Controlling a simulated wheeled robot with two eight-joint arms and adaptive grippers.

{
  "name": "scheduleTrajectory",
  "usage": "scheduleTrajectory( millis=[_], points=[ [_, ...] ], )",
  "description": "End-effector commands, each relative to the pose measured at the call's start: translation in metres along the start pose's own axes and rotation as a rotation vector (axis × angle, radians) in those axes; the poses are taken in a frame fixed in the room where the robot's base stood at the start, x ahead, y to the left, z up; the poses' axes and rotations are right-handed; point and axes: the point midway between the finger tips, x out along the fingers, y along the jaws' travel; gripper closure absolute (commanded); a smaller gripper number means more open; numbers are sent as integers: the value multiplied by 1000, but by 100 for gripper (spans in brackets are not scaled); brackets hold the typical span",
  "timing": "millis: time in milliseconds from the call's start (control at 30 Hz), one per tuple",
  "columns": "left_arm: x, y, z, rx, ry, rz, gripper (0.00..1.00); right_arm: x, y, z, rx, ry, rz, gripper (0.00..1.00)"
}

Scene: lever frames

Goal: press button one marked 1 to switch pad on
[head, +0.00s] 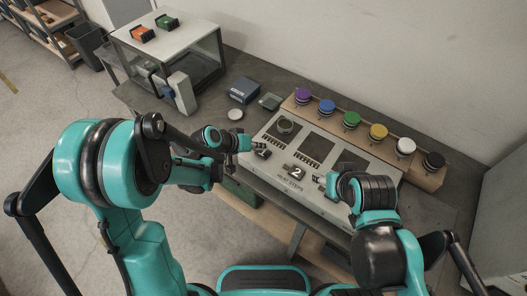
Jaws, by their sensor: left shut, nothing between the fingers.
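A pale panel (330,205) lettered along its front edge lies on the bench, with several dark pads in a row. The left pad (272,139) has a round dark item (285,126) on it. A dark button (263,153) stands at the panel's front left; its mark is too small to read and my gripper partly covers it. A button marked 2 (295,170) stands to its right. My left gripper (257,146) is shut and empty, right beside the left button; I cannot tell whether it touches. My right gripper (320,179) is over the panel's front right; its fingers are unclear.
A wooden rack (435,178) behind the panel holds several coloured round knobs. A blue box (244,90), a dark green item (271,101) and a white disc (235,114) lie left of it. A glass-sided case (170,45) stands at the back left.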

Motion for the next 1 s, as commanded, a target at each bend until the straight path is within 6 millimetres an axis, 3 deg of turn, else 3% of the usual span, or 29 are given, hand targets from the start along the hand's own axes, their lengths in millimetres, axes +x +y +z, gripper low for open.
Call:
scheduleTrajectory(
  millis=[1000],
  points=[
    [6,-4,5,0,0,0,100,8,0,6,0,0,0,47]
  ],
)
